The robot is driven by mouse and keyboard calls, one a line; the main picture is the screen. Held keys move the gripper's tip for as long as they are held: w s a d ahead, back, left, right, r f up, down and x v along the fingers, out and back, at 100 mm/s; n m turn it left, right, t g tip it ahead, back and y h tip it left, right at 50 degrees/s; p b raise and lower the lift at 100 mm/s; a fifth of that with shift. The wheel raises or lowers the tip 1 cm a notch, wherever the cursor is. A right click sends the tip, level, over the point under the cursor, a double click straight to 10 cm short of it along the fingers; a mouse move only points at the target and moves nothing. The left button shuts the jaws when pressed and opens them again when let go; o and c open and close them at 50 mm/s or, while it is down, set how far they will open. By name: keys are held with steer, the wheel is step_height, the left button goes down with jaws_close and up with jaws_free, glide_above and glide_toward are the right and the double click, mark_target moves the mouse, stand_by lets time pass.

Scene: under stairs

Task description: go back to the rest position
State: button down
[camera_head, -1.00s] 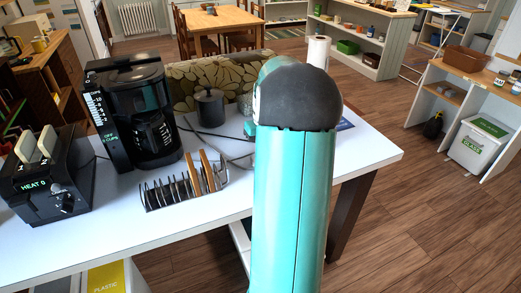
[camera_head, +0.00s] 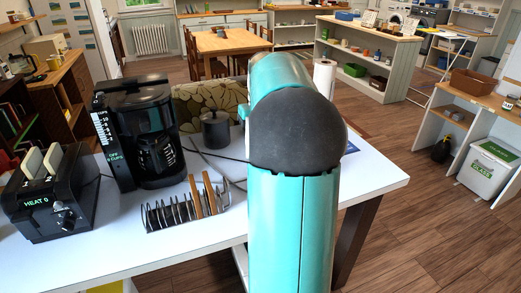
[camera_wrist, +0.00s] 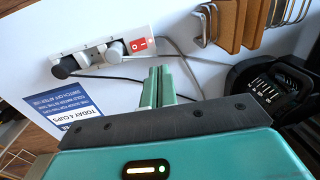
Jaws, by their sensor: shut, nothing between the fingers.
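My gripper (camera_wrist: 158,88) shows in the wrist view with its two pale green fingers together and nothing between them. It is over the white counter, near a power strip (camera_wrist: 103,52) with a red switch and plugs. In the head view my teal arm rises in front of the counter (camera_head: 370,185) and hides part of it; my gripper is hidden there.
A blue-and-white sign (camera_wrist: 75,115) lies near the strip. Wooden floor (camera_head: 430,235) is open at right.

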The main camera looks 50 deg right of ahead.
steer(key=shift+r, duration=0.2)
stand_by(0.5)
steer(key=w+a+r+n+h, duration=0.1)
steer(key=w+a+r+n, duration=0.15)
steer(key=a, duration=0.95)
steer(key=s+a+f+n+t, duration=0.1)
steer(key=s+a, duration=0.3)
steer(key=a, duration=0.5)
steer(key=s+a+f+n+t, duration=0.1)
steer(key=s+a, duration=0.3)
steer(key=a, duration=0.5)
steer(key=s+a+f+n+t, duration=0.1)
steer(key=s+a+t, duration=0.2)
steer(key=a, duration=0.6)
steer(key=shift+s+a+f+n, duration=0.15)
steer(key=shift+s+f+n, duration=0.15)
steer(key=shift+s+n, duration=0.1)
